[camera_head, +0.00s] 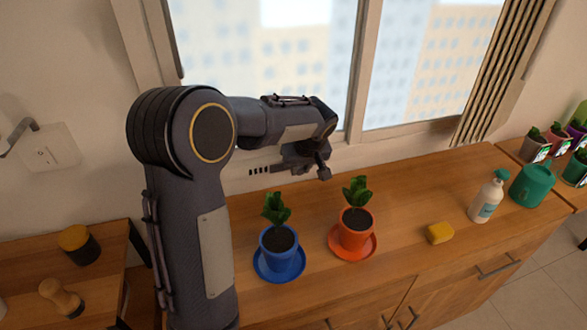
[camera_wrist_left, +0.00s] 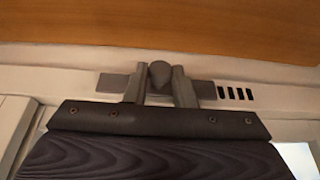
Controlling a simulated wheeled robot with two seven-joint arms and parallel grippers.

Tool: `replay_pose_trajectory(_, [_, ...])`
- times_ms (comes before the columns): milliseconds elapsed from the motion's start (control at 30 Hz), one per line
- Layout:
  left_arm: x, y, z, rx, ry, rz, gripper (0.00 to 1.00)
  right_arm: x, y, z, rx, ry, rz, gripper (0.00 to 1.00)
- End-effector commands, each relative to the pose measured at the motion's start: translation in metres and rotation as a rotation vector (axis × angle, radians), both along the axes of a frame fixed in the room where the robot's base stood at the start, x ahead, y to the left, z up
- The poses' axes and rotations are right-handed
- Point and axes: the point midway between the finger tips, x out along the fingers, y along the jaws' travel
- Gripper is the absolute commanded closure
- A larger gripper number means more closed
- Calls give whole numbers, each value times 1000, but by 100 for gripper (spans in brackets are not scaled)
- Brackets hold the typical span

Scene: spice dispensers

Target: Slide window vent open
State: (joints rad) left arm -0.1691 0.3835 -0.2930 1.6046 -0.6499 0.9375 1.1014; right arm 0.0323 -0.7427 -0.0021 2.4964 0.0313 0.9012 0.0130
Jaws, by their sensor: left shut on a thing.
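The window vent (camera_wrist_left: 235,94) is a pale strip below the window with several dark slots. In the head view its open slots (camera_head: 259,170) show just left of my left gripper. Its grey slider plate (camera_wrist_left: 205,90) carries a rounded grey knob (camera_wrist_left: 159,72). My left gripper (camera_wrist_left: 159,84) has one finger on each side of the knob and is shut on it. In the head view my left gripper (camera_head: 318,170) is at the wall under the window, and my wrist hides most of the slider. My right gripper is in neither view.
Below the vent, a wooden counter (camera_head: 400,205) holds a blue pot (camera_head: 278,250) and an orange pot (camera_head: 355,232) with plants, close under my left gripper. A yellow sponge (camera_head: 440,233), a white bottle (camera_head: 486,200) and a green watering can (camera_head: 531,185) stand to the right.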

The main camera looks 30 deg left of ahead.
Motion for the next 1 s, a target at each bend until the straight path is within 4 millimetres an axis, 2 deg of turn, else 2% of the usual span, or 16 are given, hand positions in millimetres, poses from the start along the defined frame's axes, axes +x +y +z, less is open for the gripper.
replay_pose_trajectory(133, [4, -4, 2, -6, -13, -8, 100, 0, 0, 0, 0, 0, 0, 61])
replay_pose_trajectory(167, [4, -4, 2, -6, -13, -8, 73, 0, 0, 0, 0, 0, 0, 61])
replay_pose_trajectory(300, [3, -4, 2, -5, -11, -7, 56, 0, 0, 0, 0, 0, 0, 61])
replay_pose_trajectory(633, [1, -3, 5, -4, -10, -5, 56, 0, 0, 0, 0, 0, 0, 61])
replay_pose_trajectory(1000, [-12, -22, 59, -5, -13, -8, 56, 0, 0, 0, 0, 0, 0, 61])
